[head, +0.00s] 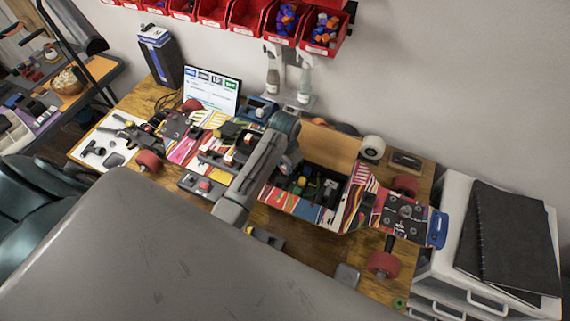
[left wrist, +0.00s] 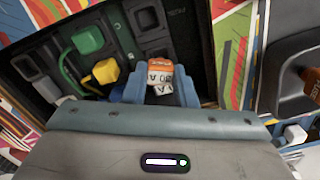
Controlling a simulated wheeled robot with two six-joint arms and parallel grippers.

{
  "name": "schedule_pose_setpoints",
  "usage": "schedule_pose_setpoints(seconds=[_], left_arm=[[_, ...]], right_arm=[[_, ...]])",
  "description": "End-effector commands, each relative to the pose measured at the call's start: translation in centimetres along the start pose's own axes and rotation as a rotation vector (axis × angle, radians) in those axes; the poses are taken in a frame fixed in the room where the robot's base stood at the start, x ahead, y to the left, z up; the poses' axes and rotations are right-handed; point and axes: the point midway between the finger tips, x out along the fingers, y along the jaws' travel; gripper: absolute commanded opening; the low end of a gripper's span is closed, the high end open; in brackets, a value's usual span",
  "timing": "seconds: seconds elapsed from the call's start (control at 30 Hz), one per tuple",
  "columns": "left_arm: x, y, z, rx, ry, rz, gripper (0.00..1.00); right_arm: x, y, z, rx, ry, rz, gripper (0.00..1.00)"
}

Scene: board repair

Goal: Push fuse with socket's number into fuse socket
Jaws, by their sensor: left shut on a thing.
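My left gripper (left wrist: 160,88) has its blue fingers closed on an orange and white fuse (left wrist: 158,72). Its small print seems to include "20 A". In the left wrist view the fuse is in front of the dark fuse box (left wrist: 185,22); I cannot tell whether it touches a socket. A green part (left wrist: 87,38) and a yellow part (left wrist: 105,72) sit in the box to the left of the fuse. In the head view the open box (head: 330,181) lies in the skateboard-like board, and my left arm partly hides the gripper above it. My right gripper is not in view.
The board (head: 358,200) with red wheels (head: 384,263) lies across the wooden table. A screen (head: 212,92) stands behind it. Red bins (head: 248,15) hang on the wall. Black folders (head: 507,235) lie on white drawers at right.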

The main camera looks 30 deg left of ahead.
Motion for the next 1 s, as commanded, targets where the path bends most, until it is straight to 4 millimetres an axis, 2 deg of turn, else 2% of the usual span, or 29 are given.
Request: schedule_pose_setpoints(seconds=[1.0], left_arm=[[0.83,-0.02,0.02,0.0,0.0,0.0,0.01]], right_arm=[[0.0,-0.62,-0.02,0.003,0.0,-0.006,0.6]])
